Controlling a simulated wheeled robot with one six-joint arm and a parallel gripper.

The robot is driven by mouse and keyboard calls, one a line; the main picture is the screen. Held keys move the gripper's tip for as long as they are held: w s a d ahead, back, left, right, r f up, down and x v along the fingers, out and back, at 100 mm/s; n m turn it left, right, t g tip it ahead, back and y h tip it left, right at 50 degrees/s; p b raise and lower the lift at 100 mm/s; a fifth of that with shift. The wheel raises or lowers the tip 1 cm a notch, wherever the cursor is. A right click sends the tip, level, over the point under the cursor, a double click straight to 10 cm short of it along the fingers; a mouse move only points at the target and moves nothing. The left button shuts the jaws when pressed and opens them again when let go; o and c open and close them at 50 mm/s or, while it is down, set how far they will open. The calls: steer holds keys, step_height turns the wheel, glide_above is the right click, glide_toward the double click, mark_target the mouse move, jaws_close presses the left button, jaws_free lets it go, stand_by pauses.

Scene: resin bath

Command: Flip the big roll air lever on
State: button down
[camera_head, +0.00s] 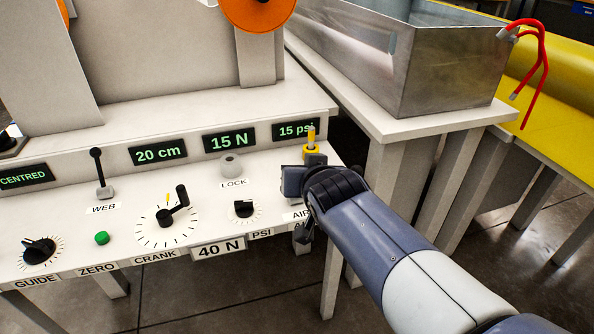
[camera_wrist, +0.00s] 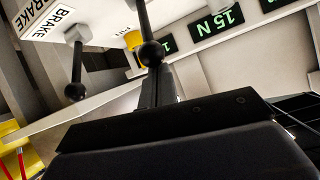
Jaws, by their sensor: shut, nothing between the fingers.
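In the wrist view my gripper (camera_wrist: 158,85) is shut and empty. A black ball-ended lever (camera_wrist: 151,53) is right at its fingertips; I cannot tell if they touch. A yellow part (camera_wrist: 133,41) shows behind that lever. Another black ball-ended lever (camera_wrist: 76,75) is to the left, beside BRAKE labels (camera_wrist: 48,19). Which lever is the big roll air lever is unclear.
Green displays, including the 15 N one (camera_head: 229,140), line the console's back. Knobs, a crank dial (camera_head: 167,221) and a WEB lever (camera_head: 98,170) lie to the left. A metal bath (camera_head: 450,75) stands on a table at right, with red tubing (camera_head: 541,60) beyond.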

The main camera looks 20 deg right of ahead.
steer(key=shift+s+f, duration=0.3)
steer(key=shift+f, duration=0.05)
stand_by(0.4)
